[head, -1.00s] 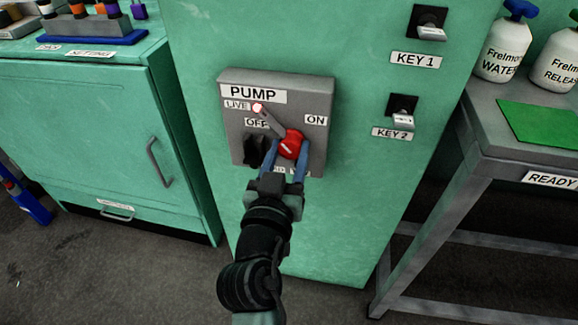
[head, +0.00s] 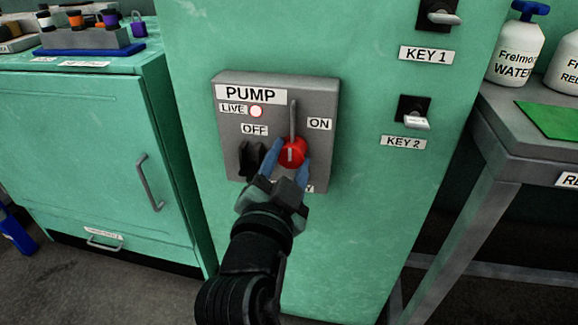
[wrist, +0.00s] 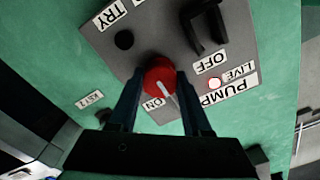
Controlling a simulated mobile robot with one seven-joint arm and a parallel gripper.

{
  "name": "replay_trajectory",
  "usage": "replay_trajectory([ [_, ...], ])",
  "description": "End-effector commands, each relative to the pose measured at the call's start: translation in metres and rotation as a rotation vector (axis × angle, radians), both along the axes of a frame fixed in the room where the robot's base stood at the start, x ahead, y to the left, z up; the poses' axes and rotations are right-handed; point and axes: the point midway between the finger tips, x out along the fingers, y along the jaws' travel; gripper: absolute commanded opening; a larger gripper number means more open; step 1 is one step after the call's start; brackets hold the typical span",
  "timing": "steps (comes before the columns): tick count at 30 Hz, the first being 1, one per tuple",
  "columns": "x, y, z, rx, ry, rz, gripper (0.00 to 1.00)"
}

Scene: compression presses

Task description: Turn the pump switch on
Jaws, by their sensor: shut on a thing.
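The grey pump box (head: 230,92) is fixed to the front of a green cabinet. Its red round switch (head: 293,152) has a grey lever that points straight up, between the OFF label (head: 254,129) and the ON label (head: 320,124). My gripper (head: 285,167) is shut on the red switch from below, one blue finger on each side. In the wrist view the red switch (wrist: 159,76), with a white mark, sits between my fingertips (wrist: 158,88). The LIVE lamp (head: 256,111) has a pale centre and red rim. The lower label is partly hidden by my gripper.
A black handle (head: 246,158) juts out close to the left of my gripper. KEY 1 (head: 438,17) and KEY 2 (head: 416,121) switches are to the right. A grey table (head: 520,138) with white bottles stands at right, and a green cupboard (head: 100,150) at left.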

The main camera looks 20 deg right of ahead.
Motion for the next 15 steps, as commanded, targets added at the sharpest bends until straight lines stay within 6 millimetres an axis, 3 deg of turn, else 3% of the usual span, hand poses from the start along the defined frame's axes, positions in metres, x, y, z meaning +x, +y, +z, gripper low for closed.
replay_trajectory([
  [15, 0.0002, 0.0004, -0.0007, 0.028, -0.015, 0.001, 0.0],
])
